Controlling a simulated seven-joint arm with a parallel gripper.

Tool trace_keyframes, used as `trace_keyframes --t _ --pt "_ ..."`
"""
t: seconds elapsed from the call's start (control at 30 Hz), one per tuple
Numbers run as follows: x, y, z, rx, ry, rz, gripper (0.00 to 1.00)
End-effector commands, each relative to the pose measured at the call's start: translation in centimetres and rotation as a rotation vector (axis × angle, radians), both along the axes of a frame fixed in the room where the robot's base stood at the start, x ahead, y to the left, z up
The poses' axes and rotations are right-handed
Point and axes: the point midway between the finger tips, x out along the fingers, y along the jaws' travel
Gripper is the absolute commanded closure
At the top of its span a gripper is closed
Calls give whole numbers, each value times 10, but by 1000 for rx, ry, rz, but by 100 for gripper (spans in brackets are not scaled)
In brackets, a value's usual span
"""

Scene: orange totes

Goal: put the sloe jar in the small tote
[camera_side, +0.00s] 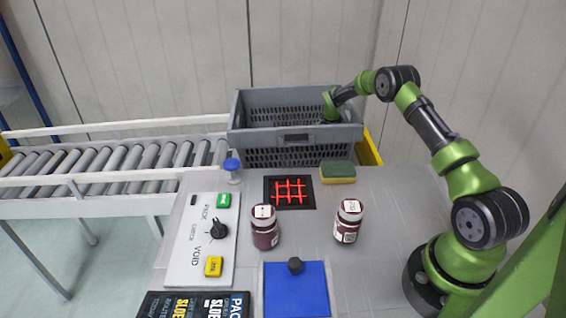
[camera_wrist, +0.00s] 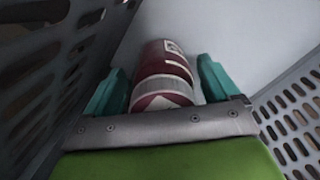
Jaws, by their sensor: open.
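My gripper (camera_wrist: 160,72) is open inside the grey mesh-sided tote (camera_side: 296,138). In the wrist view a dark red jar (camera_wrist: 164,62) with a pale label and lid lies between its two teal fingers, near the tote's pale floor. Whether the fingers touch it is unclear. In the side view the front wall hides that jar. On the table stand two more dark red jars with white lids, the left jar (camera_side: 265,232) and the right jar (camera_side: 348,224). Their label words are too small to read, so I cannot tell which jar is sloe.
A roller conveyor (camera_side: 110,165) runs at left. A switch panel (camera_side: 204,240), a blue-knobbed stamp (camera_side: 233,168), a red grid pad (camera_side: 289,191), a sponge (camera_side: 338,172), a blue plate (camera_side: 296,290) and a black sign reading SLOE (camera_side: 195,306) are on the table.

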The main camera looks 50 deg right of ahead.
Motion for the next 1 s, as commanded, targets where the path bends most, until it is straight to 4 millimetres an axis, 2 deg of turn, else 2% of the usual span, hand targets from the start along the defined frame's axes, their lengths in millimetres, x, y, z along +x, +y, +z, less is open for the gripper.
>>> trace_keyframes --t 0.17,0.4,0.6,0.8,1.0 --pt "1 0 18 -2 -2 -1 11" --pt "1 0 70 -2 -4 0 11" --pt "0 0 105 -1 -1 0 11" --pt "0 0 121 0 -1 0 11" --pt "0 0 122 1 0 0 11"
